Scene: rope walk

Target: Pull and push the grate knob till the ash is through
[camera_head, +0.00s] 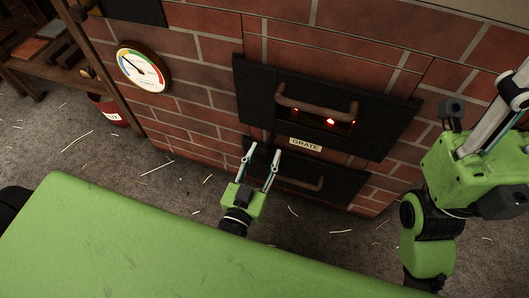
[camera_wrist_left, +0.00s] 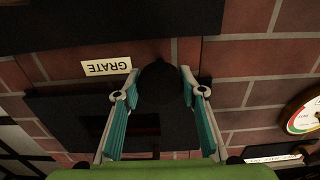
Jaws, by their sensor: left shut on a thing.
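The grate knob (camera_wrist_left: 160,84) is a dark round knob on the brick furnace front, beside the white GRATE label (camera_head: 305,144). In the left wrist view it sits between the two fingers, and the label (camera_wrist_left: 106,66) reads upside down. My left gripper (camera_head: 264,150) is shut on the knob, low on the furnace front; in the head view the knob is hard to make out against the black metal. My right gripper (camera_head: 500,100) is at the right edge, away from the knob, partly cut off; its jaw state is unclear. The ash is not clearly visible.
Above the label is a black fire door with a rusty handle (camera_head: 316,107) and glowing embers (camera_head: 330,122). A lower black door (camera_head: 342,184) has its own handle. A round gauge (camera_head: 141,68) is on the bricks. A red bucket (camera_head: 108,111) stands left by a wooden shelf.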

